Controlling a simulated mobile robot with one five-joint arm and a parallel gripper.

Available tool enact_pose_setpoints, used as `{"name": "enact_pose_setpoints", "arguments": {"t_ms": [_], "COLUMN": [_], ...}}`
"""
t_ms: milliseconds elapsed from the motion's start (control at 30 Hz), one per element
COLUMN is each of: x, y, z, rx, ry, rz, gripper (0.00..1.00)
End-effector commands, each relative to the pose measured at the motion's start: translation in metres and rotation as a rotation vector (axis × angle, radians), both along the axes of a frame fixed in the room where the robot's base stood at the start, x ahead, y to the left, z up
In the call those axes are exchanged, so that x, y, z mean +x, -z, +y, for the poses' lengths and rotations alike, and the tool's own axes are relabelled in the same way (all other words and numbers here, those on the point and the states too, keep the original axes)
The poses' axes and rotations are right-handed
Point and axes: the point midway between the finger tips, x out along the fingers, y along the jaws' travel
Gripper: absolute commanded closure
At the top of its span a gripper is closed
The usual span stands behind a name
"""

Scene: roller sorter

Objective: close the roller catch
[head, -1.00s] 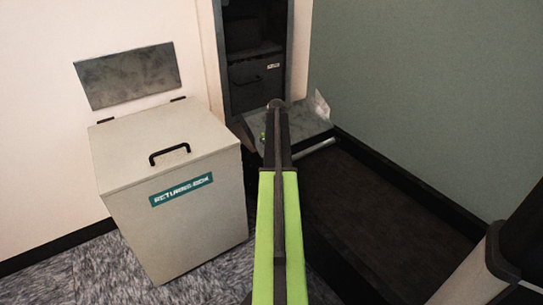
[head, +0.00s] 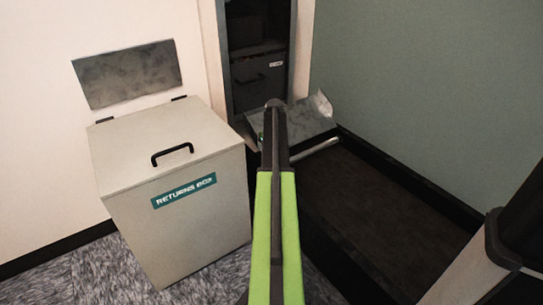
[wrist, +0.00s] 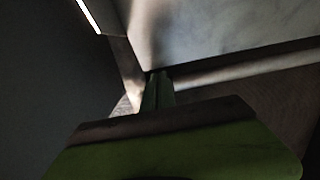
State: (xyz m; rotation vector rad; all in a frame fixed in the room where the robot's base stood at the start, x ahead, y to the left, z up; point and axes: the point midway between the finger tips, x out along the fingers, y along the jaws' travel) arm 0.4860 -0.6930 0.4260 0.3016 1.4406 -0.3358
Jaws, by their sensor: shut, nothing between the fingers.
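My green and black arm reaches forward in the head view and hides its own end. In the wrist view my gripper (wrist: 158,88) is shut and empty, with its fingers close to the lower edge of a pale metal plate (wrist: 220,30). I cannot tell whether they touch. The head view shows a tilted grey metal plate (head: 305,117) just right of the arm's tip, with a light roller-like bar (head: 316,149) below it. I cannot make out a distinct roller catch; it may be behind my arm or in the dark.
A closed returns box (head: 205,235) with a black handle stands on the left. A dark cabinet opening (head: 258,60) with a drawer is behind the plate. A dark flat bed (head: 350,210) runs along the green wall on the right.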

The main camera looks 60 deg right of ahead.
Motion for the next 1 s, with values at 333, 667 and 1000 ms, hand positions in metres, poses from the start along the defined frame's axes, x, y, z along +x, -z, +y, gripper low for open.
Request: {"name": "enact_pose_setpoints", "arguments": {"t_ms": [333,667,1000], "x": [0.001,0.001,0.015], "y": [0.001,0.001,-0.033], "z": [-0.001,-0.001,-0.009], "rx": [0.000,0.000,0.000], "ry": [0.001,0.002,-0.001], "rz": [0.000,0.000,0.000], "gripper": [1.00,1.00,1.00]}}
